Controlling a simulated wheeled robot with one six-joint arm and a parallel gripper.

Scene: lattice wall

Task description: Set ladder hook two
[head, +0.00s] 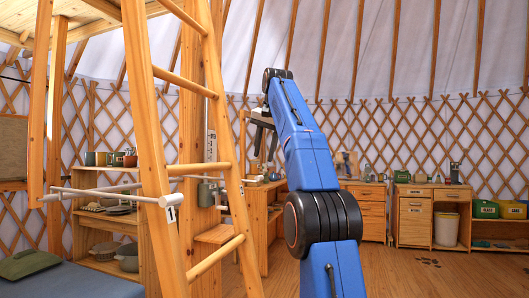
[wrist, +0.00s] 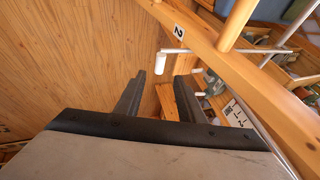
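The wooden ladder (head: 150,130) leans at the left of the head view; its rail (wrist: 235,65) crosses the upper right of the wrist view. Hook two (head: 250,181), a thin rod with a white end, sits at the right rail. In the wrist view its white end (wrist: 161,65) hangs beside the rail, near the label 2 (wrist: 179,31). Hook one (head: 170,201) is on the left rail, labelled 1. My gripper (head: 263,142) is raised near the right rail. In the wrist view my gripper (wrist: 160,84) is open and empty, with the white end beyond the gap between its fingertips.
A shelf (head: 100,210) with pots and dishes stands behind the ladder. A blue-grey bed (head: 75,282) lies at the lower left. Desks and drawers (head: 412,215) line the back wall. The wooden floor (head: 420,275) at right is mostly clear.

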